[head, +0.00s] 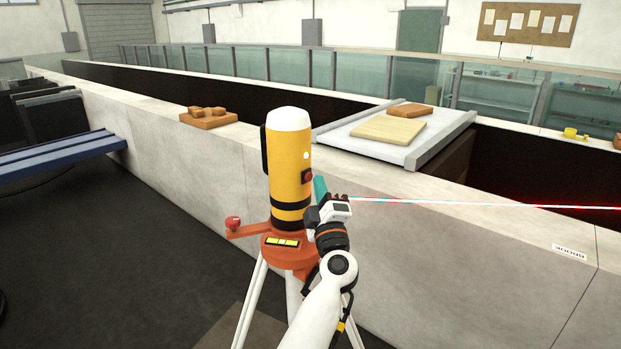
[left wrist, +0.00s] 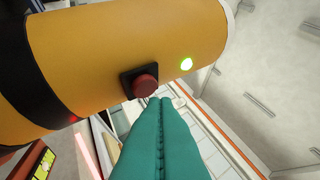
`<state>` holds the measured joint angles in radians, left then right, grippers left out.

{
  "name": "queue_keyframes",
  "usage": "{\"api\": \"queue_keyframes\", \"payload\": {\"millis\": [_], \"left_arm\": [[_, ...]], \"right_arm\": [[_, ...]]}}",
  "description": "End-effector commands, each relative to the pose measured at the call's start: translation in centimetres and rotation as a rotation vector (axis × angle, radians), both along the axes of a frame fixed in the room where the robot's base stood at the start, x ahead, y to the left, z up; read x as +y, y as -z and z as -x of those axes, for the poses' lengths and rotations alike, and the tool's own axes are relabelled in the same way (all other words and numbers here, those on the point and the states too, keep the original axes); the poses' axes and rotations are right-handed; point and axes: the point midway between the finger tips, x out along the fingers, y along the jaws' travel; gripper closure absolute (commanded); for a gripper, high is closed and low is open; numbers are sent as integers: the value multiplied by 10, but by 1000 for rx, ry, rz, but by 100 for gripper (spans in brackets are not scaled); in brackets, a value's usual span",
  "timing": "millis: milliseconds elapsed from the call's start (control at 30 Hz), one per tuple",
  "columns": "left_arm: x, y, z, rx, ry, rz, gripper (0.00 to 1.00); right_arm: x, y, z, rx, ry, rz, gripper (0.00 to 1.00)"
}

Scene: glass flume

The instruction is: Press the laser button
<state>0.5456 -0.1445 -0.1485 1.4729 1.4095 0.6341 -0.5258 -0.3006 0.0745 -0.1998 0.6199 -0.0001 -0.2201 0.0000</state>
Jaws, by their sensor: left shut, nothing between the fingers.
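The yellow laser unit (head: 288,165) with a white cap stands upright on an orange tripod head (head: 290,250). Its round red button (head: 307,176) sits in a dark square mount on the side; the button also shows in the left wrist view (left wrist: 145,86). My right gripper is not in view.
A red beam (head: 480,203) runs right from the laser unit's side. The pale flume wall (head: 420,215) is close behind the tripod. A white platform (head: 345,133) with boards bridges the flume. Wooden blocks (head: 208,118) lie on the wall's top. A blue bench (head: 60,152) is at left.

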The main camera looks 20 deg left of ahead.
Motion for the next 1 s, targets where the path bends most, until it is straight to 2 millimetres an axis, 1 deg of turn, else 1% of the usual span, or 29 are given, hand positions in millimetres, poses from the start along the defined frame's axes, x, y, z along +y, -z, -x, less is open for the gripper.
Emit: {"api": "queue_keyframes", "payload": {"millis": [367, 600, 1000], "left_arm": [[1, -1, 0, 0, 0, 0, 100], [9, -1, -3, 1, -1, 0, 100], [9, 0, -3, 0, 0, 0, 100]], "right_arm": [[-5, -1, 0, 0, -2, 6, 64], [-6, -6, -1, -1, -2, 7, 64], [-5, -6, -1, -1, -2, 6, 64]]}}
